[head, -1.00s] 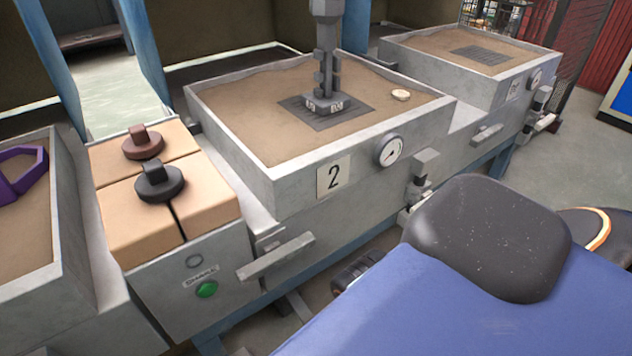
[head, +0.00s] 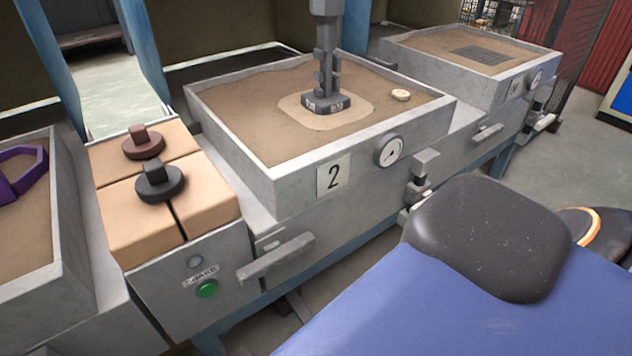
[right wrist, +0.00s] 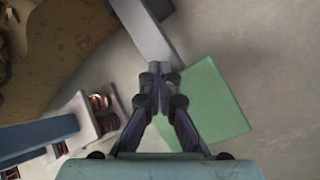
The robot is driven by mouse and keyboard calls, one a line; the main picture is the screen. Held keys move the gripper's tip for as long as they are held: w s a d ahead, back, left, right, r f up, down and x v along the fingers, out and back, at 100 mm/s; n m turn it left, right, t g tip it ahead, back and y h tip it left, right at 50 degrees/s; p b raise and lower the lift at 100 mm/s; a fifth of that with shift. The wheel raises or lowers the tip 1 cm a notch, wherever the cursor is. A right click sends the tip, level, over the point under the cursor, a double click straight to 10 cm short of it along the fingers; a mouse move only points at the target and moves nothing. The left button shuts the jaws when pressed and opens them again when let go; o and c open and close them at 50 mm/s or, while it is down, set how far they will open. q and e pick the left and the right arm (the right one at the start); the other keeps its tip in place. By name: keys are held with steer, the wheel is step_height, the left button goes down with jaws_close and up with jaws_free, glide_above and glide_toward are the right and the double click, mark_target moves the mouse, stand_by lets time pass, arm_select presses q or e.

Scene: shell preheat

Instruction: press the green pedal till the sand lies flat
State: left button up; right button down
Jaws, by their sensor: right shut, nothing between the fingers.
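The green pedal (right wrist: 218,105) lies low near the floor in the right wrist view. My right gripper (right wrist: 160,80) is shut and empty, with its fingertips over the pedal's left edge; I cannot tell if they touch. A grey arm (right wrist: 145,32) runs to the pedal. In the head view, the sand bin marked 2 (head: 360,170) holds brown sand (head: 235,115). A grey stepped post (head: 326,75) stands in it, with a smooth, pale sand patch (head: 355,115) around its base. My left gripper is not in view.
A grey box with a green button (head: 207,289) and tan blocks (head: 120,200) stands left of the bin. A dial gauge (head: 389,151) is on the bin's front. Another sand bin (head: 525,65) stands behind right. A small pale disc (head: 401,95) lies on the sand.

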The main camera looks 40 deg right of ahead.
steer(key=shift+s+a+f, duration=0.1)
steer(key=shift+s+f, duration=0.25)
steer(key=shift+f, duration=0.1)
stand_by(0.5)
steer(key=shift+w+r+p, duration=0.15)
steer(key=shift+r+p, duration=0.75)
steer(key=shift+r, duration=0.05)
steer(key=shift+w+r+p, duration=0.15)
steer(key=shift+r+p, duration=0.7)
steer(key=shift+r, duration=0.05)
steer(key=shift+r+p, duration=1)
steer(key=shift+r, duration=0.15)
step_height(320, 180, up, 5)
steer(key=p, duration=0.4)
steer(key=shift+w, duration=0.15)
stand_by(0.3)
